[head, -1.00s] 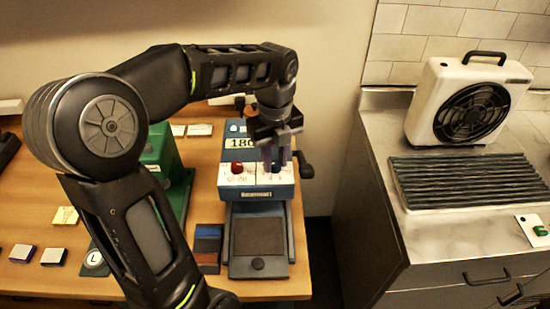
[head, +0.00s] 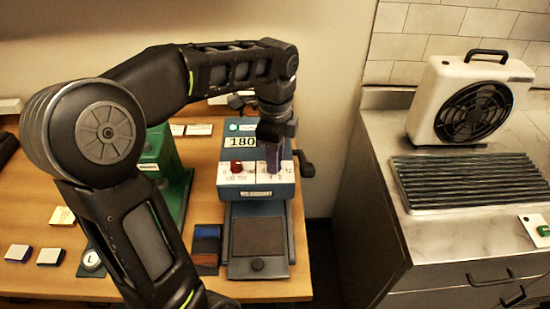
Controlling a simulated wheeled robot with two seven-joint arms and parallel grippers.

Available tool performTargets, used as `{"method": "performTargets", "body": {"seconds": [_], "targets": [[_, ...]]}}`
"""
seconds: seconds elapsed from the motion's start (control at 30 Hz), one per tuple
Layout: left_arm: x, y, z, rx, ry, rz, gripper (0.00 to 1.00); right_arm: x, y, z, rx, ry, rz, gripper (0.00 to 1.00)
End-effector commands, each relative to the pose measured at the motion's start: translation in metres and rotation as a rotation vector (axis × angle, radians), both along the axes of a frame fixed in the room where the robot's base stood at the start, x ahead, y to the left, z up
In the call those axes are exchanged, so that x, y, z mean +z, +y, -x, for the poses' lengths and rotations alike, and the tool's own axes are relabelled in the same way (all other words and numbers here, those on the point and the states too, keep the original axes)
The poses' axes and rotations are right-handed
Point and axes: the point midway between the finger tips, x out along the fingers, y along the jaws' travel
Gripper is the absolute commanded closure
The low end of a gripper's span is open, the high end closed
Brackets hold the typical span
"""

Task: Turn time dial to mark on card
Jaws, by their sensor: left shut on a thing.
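A blue press machine (head: 257,193) stands on the wooden table, with a display (head: 241,142) reading 180. Its white front panel (head: 256,178) carries a red knob (head: 236,167) on the left and a second dial on the right. My left gripper (head: 273,165) points straight down over the right-hand dial and is shut on it. The fingers hide that dial, so its pointer cannot be read. Some scale numbers show around the fingers. I cannot pick out which card bears the mark. My right gripper is not in view.
A green machine (head: 160,155) stands left of the blue one, partly behind my left arm. Blue and red-brown swatches (head: 207,246) and small blocks (head: 50,257) lie on the table. A fan (head: 470,100) and a rack (head: 453,182) are on the right counter.

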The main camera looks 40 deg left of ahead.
Motion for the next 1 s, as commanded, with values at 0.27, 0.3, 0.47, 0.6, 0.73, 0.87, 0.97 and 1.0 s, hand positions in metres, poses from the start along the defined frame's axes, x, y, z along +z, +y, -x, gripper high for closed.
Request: {"method": "performTargets", "body": {"seconds": [0.27,0.3,0.47,0.6,0.73,0.87,0.97,1.0], "targets": [[0.000,0.000,0.000,0.260,-0.001,0.000,1.00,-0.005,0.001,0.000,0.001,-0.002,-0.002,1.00],[0.000,0.000,0.000,0.298,-0.002,0.000,1.00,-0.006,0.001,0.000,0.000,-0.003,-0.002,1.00],[0.000,0.000,-0.001,0.450,-0.003,0.000,1.00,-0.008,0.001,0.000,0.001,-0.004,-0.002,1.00],[0.000,0.000,-0.001,0.584,-0.002,0.000,1.00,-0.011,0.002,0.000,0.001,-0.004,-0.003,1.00],[0.000,0.000,0.000,0.707,-0.002,0.000,1.00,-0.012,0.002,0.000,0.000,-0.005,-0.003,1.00],[0.000,0.000,0.000,0.830,-0.002,0.000,1.00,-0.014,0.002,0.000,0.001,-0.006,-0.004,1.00],[0.000,0.000,0.000,0.925,-0.002,0.000,1.00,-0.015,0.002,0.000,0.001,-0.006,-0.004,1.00],[0.000,0.000,0.000,0.964,-0.002,0.001,1.00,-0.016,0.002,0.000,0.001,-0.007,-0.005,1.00]]}}
